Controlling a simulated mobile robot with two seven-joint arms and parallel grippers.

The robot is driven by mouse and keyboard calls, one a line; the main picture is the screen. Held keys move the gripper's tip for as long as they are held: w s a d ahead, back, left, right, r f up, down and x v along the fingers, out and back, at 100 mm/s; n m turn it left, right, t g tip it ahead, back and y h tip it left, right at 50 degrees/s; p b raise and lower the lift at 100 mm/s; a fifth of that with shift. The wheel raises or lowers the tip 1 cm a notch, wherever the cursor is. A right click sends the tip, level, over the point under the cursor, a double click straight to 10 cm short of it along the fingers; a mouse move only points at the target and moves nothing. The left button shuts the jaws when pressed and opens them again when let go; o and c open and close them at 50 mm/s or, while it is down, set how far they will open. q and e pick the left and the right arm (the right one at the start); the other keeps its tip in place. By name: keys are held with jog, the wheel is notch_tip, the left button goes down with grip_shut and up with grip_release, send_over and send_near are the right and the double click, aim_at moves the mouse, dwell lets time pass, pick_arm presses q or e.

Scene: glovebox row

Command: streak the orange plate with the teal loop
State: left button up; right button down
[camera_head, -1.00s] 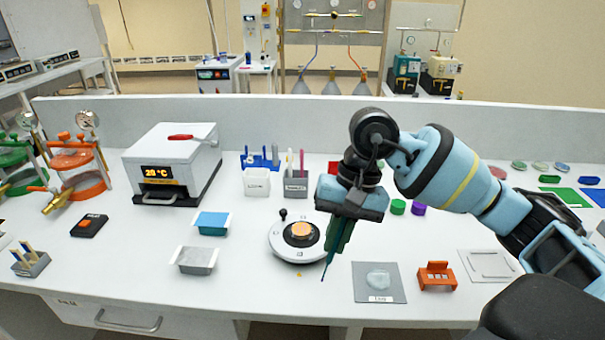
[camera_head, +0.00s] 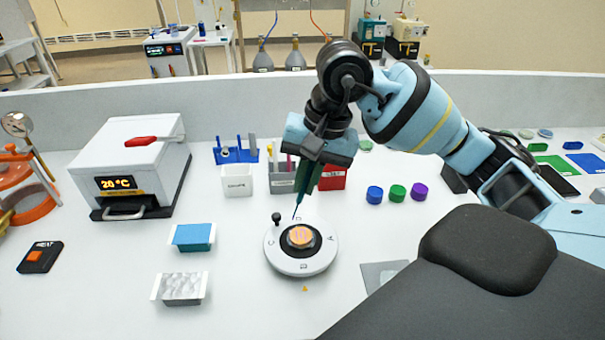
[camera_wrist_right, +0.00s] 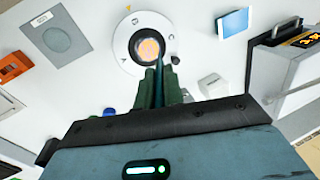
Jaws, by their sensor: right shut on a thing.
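The orange plate (camera_head: 301,236) sits in the dark centre of a round white turntable (camera_head: 284,261) with a black knob at its rim. My right gripper (camera_head: 303,188) is shut on the teal loop (camera_head: 296,210), a thin dark tool pointing down. Its tip is just behind the plate, over the far part of the turntable; I cannot tell whether it touches. In the right wrist view the loop (camera_wrist_right: 160,60) runs from the fingers (camera_wrist_right: 160,90) toward the plate (camera_wrist_right: 149,47), its end by the plate's edge. My left gripper is not in view.
A grey heater box (camera_head: 130,165) reading 20 °C stands at left. Blue (camera_head: 193,236) and grey (camera_head: 181,287) blocks lie left of the turntable. Behind it are a white holder (camera_head: 237,181) and a red box (camera_head: 333,179). Blue, green and purple caps (camera_head: 397,193) stand at right.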

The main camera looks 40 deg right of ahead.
jog(key=shift+d+b+x, duration=0.15)
jog(key=shift+b+x, duration=0.05)
jog(key=shift+x, duration=0.5)
jog(key=shift+d+b+x, duration=0.15)
jog(key=shift+b+x, duration=0.05)
jog(key=shift+x, duration=0.45)
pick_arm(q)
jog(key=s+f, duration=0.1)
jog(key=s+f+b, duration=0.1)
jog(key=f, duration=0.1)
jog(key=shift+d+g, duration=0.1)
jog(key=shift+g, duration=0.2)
pick_arm(e)
jog(key=x, duration=0.2)
jog(key=shift+s+d+f, duration=0.15)
jog(key=shift+f, duration=0.3)
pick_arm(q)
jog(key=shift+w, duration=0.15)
pick_arm(e)
jog(key=c, duration=2.1)
grip_release()
grip_shut()
pick_arm(q)
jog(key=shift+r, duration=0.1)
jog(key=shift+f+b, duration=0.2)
jog(key=shift+b, duration=0.1)
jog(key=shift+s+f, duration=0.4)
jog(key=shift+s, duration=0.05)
pick_arm(e)
jog(key=shift+f, duration=0.35)
